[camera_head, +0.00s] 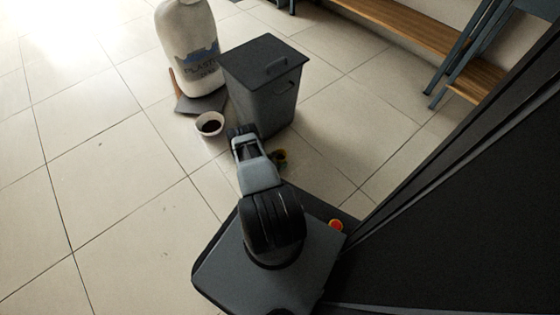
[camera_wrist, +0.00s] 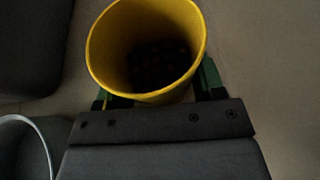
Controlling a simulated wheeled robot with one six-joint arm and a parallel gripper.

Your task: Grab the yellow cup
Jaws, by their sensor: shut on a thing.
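The yellow cup (camera_wrist: 145,32) fills the upper middle of the wrist view, its open mouth facing the camera and its inside dark at the bottom. My gripper (camera_wrist: 155,90) has its green fingers on either side of the cup and is shut on it. My fingers are mostly hidden there by the arm. Whether the cup touches the floor cannot be told.
A grey lidded bin (camera_head: 266,85) stands just beyond my gripper. A white bowl-like cup (camera_head: 209,124) with dark contents is on the floor to the left. A white sack (camera_head: 188,45) stands behind it. A wooden bench (camera_head: 420,35) is at the back right. The tiled floor at left is clear.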

